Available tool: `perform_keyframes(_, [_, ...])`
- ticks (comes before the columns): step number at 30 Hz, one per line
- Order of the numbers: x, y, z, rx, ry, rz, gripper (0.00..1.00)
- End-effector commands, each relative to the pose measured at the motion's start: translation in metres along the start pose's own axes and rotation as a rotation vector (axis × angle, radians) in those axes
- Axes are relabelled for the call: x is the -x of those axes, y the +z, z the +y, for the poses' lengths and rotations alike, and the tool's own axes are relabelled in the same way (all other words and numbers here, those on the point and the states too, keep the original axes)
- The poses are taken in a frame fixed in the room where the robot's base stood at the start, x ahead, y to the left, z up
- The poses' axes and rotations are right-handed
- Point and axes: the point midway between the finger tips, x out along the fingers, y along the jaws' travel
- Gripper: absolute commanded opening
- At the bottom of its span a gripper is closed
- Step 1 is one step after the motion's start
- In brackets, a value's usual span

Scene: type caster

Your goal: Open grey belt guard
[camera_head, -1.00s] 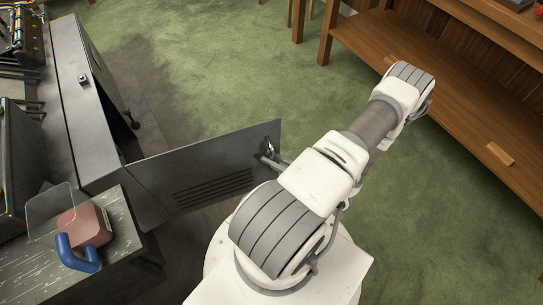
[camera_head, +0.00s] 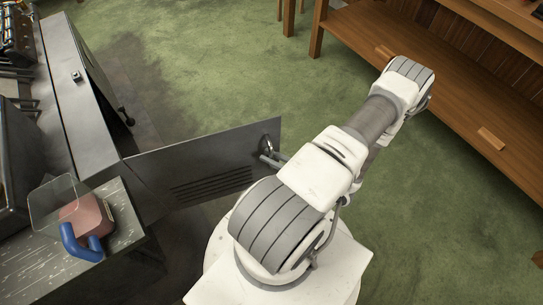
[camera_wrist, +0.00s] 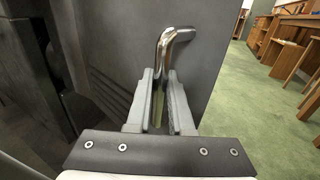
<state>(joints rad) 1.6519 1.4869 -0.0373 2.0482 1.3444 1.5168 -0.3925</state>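The grey belt guard is a flat hinged panel with louvre slots (camera_head: 222,160). It stands swung out from the grey machine cabinet (camera_head: 85,115) in the head view. Its bent metal handle (camera_wrist: 172,45) is near the panel's free edge. In the wrist view my gripper (camera_wrist: 161,76) has its two pale fingers on either side of the handle's lower end, with the bar between the fingertips. The fingers look closed on it. In the head view the gripper itself is mostly hidden behind my arm.
A bench (camera_head: 120,215) at lower left bears a pinkish block with a blue handle (camera_head: 80,240) and a clear shield. A wooden shelf unit (camera_head: 440,90) stands at upper right. Green floor (camera_head: 220,60) is clear between it and the machine.

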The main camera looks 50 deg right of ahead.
Motion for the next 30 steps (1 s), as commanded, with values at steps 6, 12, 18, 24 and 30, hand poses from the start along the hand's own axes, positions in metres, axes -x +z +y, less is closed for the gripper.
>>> perform_keyframes(6, [0.0, -0.001, 0.001, -0.001, 0.001, 0.002, 0.5])
perform_keyframes(12, [0.0, 0.0, 0.001, -0.001, 0.001, 0.001, 0.5])
perform_keyframes(18, [0.011, 0.0, 0.0, 0.0, -0.002, 0.002, 0.5])
perform_keyframes(24, [0.051, 0.0, 0.0, 0.0, -0.003, 0.003, 0.5])
perform_keyframes(30, [0.102, 0.0, 0.0, 0.0, -0.003, 0.003, 0.5])
